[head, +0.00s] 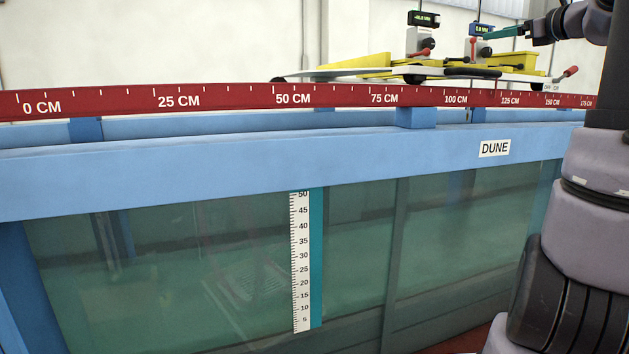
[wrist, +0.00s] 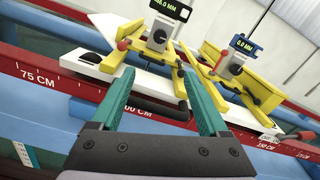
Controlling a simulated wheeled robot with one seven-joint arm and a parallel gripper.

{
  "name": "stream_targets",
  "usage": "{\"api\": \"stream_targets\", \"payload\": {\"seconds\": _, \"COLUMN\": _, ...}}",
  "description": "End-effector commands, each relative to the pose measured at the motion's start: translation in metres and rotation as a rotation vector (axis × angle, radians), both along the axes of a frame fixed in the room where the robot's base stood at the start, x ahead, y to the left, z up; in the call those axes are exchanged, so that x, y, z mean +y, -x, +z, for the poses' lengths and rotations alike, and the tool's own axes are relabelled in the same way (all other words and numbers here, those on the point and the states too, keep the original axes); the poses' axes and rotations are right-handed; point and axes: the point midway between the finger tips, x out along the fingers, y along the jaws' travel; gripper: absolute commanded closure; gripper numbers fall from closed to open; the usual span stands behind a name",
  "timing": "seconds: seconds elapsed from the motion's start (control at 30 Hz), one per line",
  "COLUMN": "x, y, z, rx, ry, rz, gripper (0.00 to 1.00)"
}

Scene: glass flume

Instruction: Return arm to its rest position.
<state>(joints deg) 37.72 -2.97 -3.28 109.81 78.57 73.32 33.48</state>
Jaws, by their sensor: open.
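My gripper (wrist: 165,95) is open, with two teal fingers spread apart and nothing between them in the wrist view. In the head view my gripper (head: 487,36) shows at the upper right, raised above the flume's rail. In the wrist view the fingers point toward a white carriage (wrist: 125,85) with yellow parts and two gauges. In the head view the same carriage (head: 440,72) rides on the rails behind the red scale. I cannot tell the exact gap between the fingers and the carriage. Part of my arm (head: 590,190) fills the right side of the head view.
The glass flume (head: 200,260) with its blue frame (head: 250,165) spans the head view. A red centimetre rail (head: 210,98) runs along its top. A vertical ruler (head: 301,260) stands on the glass. A left gauge (head: 424,18) and a right gauge (head: 481,28) stick up from the carriage.

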Motion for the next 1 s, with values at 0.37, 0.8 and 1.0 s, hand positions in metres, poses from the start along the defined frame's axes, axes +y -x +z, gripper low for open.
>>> {"api": "stream_targets", "payload": {"seconds": 0.37, "x": 0.049, "y": 0.013, "z": -0.019, "rx": 0.051, "ry": 0.159, "rz": 0.079, "gripper": 0.22}}
{"api": "stream_targets", "payload": {"seconds": 0.8, "x": 0.169, "y": 0.084, "z": -0.089, "rx": 0.129, "ry": 0.706, "rz": 0.354, "gripper": 0.22}}
{"api": "stream_targets", "payload": {"seconds": 1.0, "x": 0.23, "y": 0.183, "z": -0.164, "rx": 0.067, "ry": 1.35, "rz": 0.671, "gripper": 0.22}}
